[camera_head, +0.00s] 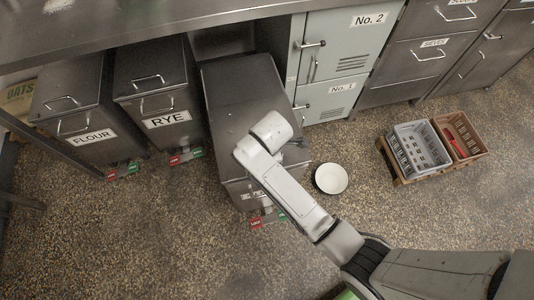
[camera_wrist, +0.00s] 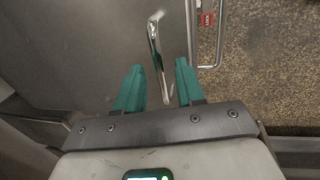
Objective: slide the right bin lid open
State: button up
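The right bin (camera_head: 240,95) is dark grey and stands out from under the counter, to the right of the RYE bin. Its lid (camera_wrist: 100,60) fills much of the wrist view. A shiny lid handle (camera_wrist: 154,45) stands on it. My gripper (camera_wrist: 160,68) is open, with one teal finger on each side of the near part of this handle. I cannot tell whether the fingers touch it. In the head view my arm covers the bin's front part, and the fingertips and lid handle are hidden. The front label is partly covered.
A FLOUR bin (camera_head: 75,98) and a RYE bin (camera_head: 155,88) stand to the left. A white bowl (camera_head: 331,178) is on the floor close right of my arm. A grey crate (camera_head: 418,148) and a brown crate (camera_head: 460,137) stand farther right. The counter (camera_head: 130,25) overhangs the bins' backs.

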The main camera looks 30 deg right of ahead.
jog(key=shift+f, duration=0.1)
jog(key=shift+c, duration=0.4)
grip_shut()
